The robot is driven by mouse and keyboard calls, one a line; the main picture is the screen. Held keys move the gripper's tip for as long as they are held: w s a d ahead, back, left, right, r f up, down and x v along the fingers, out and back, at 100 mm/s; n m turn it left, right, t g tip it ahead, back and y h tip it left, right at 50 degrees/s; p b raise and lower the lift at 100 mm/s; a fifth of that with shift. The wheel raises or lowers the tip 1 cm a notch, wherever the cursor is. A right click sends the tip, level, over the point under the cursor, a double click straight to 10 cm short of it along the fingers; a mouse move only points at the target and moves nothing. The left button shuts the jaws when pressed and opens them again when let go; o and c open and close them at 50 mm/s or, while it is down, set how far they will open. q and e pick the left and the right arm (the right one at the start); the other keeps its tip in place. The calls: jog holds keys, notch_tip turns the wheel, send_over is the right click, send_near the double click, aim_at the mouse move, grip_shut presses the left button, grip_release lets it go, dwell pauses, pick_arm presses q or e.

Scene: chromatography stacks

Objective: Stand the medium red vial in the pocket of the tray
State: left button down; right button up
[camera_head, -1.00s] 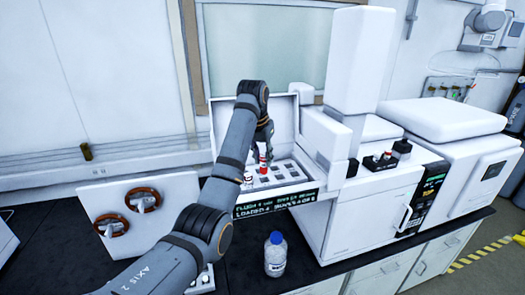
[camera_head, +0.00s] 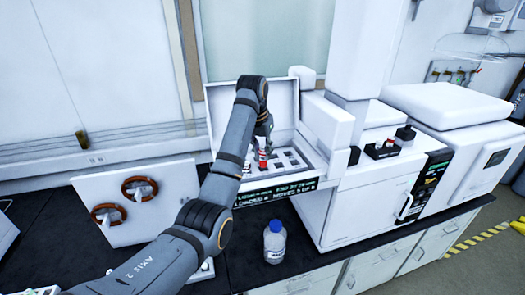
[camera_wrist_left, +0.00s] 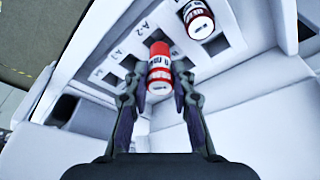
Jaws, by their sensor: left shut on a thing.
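The medium red vial (camera_head: 263,158) is between the fingers of my left gripper (camera_head: 264,140), over the white tray (camera_head: 289,171) of the instrument. In the left wrist view the red vial (camera_wrist_left: 159,68) shows its red body and white label, with my left gripper (camera_wrist_left: 160,96) shut on it. The tray's pockets, with printed labels, lie around and beyond it in that view. The vial's far end is hard to see, so I cannot tell if it is inside a pocket. My right gripper is not in view.
Another red-and-white vial (camera_wrist_left: 198,20) stands in the tray close to the held one. The tray's raised lid or back wall (camera_head: 225,105) is behind. A white instrument tower (camera_head: 360,50) stands to the right. A blue-capped bottle (camera_head: 275,243) stands in front on the dark bench.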

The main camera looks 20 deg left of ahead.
aim_at(262, 160)
pick_arm(q)
jog(key=shift+s+f+b, duration=0.2)
jog(key=shift+f+b, duration=0.05)
jog(key=shift+f, duration=0.25)
jog(key=shift+s+f+b, duration=0.15)
jog(key=shift+f+b, duration=0.1)
jog(key=shift+f, duration=0.25)
jog(key=shift+d, duration=0.1)
jog(key=shift+f, duration=0.1)
jog(key=shift+w+f, duration=0.1)
jog(key=shift+f, duration=0.55)
jog(key=c, duration=0.7)
grip_release()
jog(key=shift+o, duration=0.2)
